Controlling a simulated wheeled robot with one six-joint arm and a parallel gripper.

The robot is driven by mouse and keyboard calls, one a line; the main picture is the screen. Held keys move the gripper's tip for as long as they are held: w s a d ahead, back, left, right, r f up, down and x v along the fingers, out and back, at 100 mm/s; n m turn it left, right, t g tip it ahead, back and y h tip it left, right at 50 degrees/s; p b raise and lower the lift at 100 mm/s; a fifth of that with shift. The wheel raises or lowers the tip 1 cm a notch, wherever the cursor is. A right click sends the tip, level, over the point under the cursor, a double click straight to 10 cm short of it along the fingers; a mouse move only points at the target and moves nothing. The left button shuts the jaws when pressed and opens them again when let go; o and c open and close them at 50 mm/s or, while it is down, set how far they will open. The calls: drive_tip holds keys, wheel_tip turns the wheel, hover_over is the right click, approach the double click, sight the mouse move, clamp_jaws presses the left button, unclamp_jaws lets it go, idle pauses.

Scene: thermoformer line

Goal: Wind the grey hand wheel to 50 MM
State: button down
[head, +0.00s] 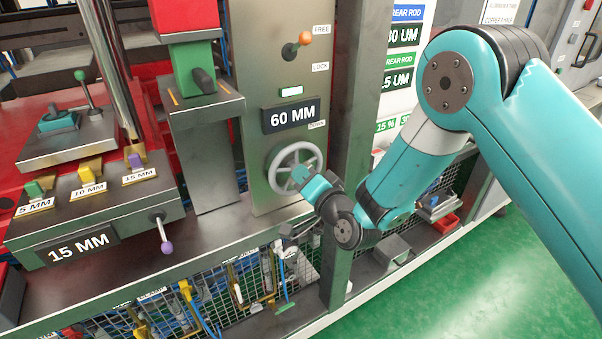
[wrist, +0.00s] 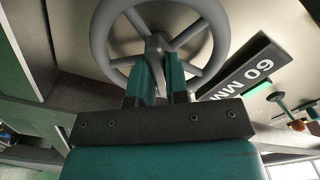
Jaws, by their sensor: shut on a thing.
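The grey hand wheel (head: 274,168) is mounted on the upright metal panel, below a black display (head: 291,115) that reads 60 MM. My gripper (head: 302,176) is at the wheel, with the arm coming in from the right. In the wrist view the spoked wheel (wrist: 218,47) fills the top, and my gripper's two teal fingers (wrist: 160,72) are shut at its hub and lower spoke. The exact part between the fingertips is partly hidden by the fingers. The display also shows in the wrist view (wrist: 250,68).
A lever with an orange knob (head: 305,38) sits above the display between FREE and LOCK labels. A grey post (head: 352,120) stands just right of the panel. A bench with a 15 MM display (head: 78,246) and a purple-knobbed lever (head: 166,247) is at left.

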drive_tip(key=shift+n+b, duration=0.7)
drive_tip(key=shift+n, duration=0.8)
drive_tip(key=shift+f+n+b, duration=0.15)
drive_tip(key=shift+n+b, duration=0.35)
drive_tip(key=c, duration=1.6)
unclamp_jaws()
drive_tip(key=shift+n, duration=0.3)
drive_tip(key=o, duration=0.6)
drive_tip(key=shift+c, duration=0.2)
